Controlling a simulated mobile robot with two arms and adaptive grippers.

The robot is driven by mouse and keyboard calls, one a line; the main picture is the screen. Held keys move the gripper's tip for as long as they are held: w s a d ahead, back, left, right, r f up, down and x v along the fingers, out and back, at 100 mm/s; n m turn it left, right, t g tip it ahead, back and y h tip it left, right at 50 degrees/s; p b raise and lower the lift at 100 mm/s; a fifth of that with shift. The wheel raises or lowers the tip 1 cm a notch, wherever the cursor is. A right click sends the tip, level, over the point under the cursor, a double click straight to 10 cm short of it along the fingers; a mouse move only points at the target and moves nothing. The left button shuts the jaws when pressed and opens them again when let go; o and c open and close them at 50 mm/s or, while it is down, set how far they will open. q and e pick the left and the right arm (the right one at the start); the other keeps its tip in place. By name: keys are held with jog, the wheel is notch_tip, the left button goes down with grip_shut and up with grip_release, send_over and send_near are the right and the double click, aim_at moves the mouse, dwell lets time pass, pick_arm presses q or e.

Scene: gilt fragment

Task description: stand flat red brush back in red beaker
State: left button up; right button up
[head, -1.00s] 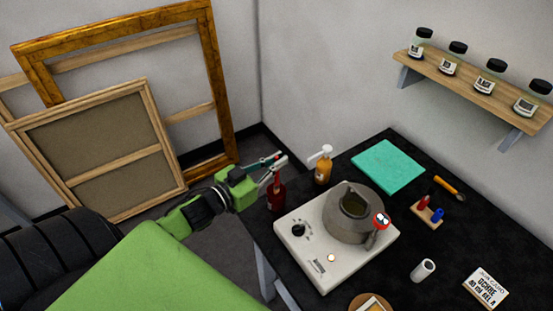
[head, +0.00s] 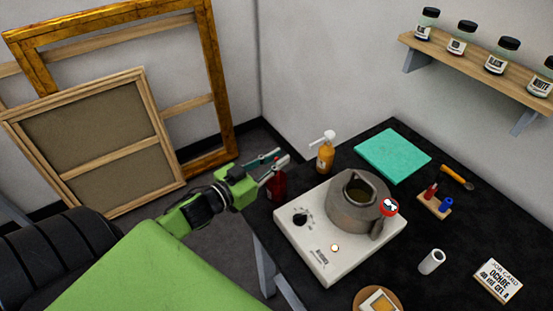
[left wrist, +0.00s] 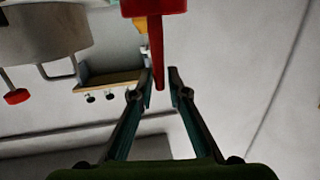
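The red beaker (head: 277,186) stands at the left corner of the black table, partly behind my left gripper. It shows at the top of the left wrist view (left wrist: 153,7), which is upside down. A thin red brush handle (left wrist: 157,50) sticks out of the beaker; its end lies between my left fingertips in that view. My left gripper (head: 273,163) is open just above the beaker, and it also shows in the left wrist view (left wrist: 160,78) with a gap on either side of the handle. The brush's head is hidden. My right gripper is out of view.
Beside the beaker are an amber pump bottle (head: 326,158) and a white hotplate (head: 318,250) bearing a grey pot (head: 352,218). A teal pad (head: 393,155) lies behind. A shelf (head: 480,75) with jars is on the wall. Frames (head: 150,95) lean at left.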

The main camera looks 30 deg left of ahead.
pick_arm(q)
jog(key=shift+o, duration=0.4)
jog(key=p+v, duration=0.3)
jog(key=v, duration=0.7)
jog(key=shift+f+p, duration=0.3)
jog(key=shift+p, duration=0.1)
